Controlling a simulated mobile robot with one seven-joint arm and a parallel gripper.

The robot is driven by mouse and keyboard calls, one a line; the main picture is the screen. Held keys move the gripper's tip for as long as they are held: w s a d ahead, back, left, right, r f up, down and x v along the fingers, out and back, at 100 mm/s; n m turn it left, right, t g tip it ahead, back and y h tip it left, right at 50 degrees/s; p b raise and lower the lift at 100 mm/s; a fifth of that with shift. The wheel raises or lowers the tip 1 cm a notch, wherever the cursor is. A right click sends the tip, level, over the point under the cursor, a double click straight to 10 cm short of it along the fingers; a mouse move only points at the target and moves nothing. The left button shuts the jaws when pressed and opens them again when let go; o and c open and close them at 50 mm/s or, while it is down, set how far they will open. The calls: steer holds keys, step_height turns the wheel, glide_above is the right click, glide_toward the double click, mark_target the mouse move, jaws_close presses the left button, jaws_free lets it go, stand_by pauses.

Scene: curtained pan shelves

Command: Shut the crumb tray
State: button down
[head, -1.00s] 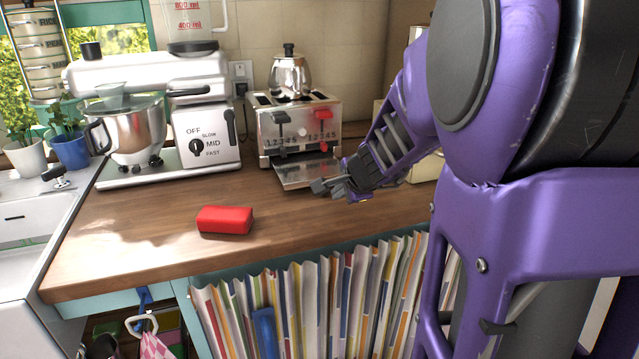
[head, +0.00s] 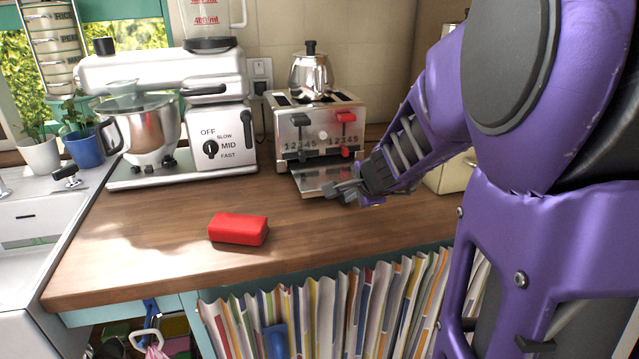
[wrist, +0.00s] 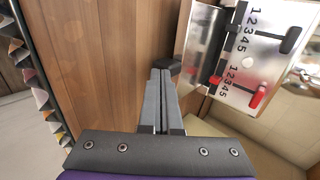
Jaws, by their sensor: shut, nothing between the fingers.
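The crumb tray (head: 318,179) is a flat metal sheet sticking out from the bottom front of the toaster (head: 312,128), above the wooden counter. The toaster is silver with one black lever and one red lever, and it also shows in the wrist view (wrist: 249,62). My gripper (head: 340,190) is shut and empty, at the tray's front right edge. In the wrist view my shut fingers (wrist: 162,75) point toward the tray (wrist: 196,48) beside the toaster front. I cannot tell whether the fingertips touch the tray.
A red block (head: 238,229) lies on the counter (head: 180,225) to the left front. A stand mixer (head: 160,110) stands left of the toaster, and a metal pot (head: 311,72) sits above or behind it. A cream box (head: 452,172) is behind my arm. The counter's middle is clear.

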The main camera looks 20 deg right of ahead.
mark_target(326, 169)
steer(key=shift+w, duration=0.15)
steer(key=w+p, duration=0.4)
steer(key=w, duration=1.1)
steer(key=shift+w+p, duration=0.1)
steer(key=shift+p, duration=0.3)
steer(key=shift+w, duration=0.1)
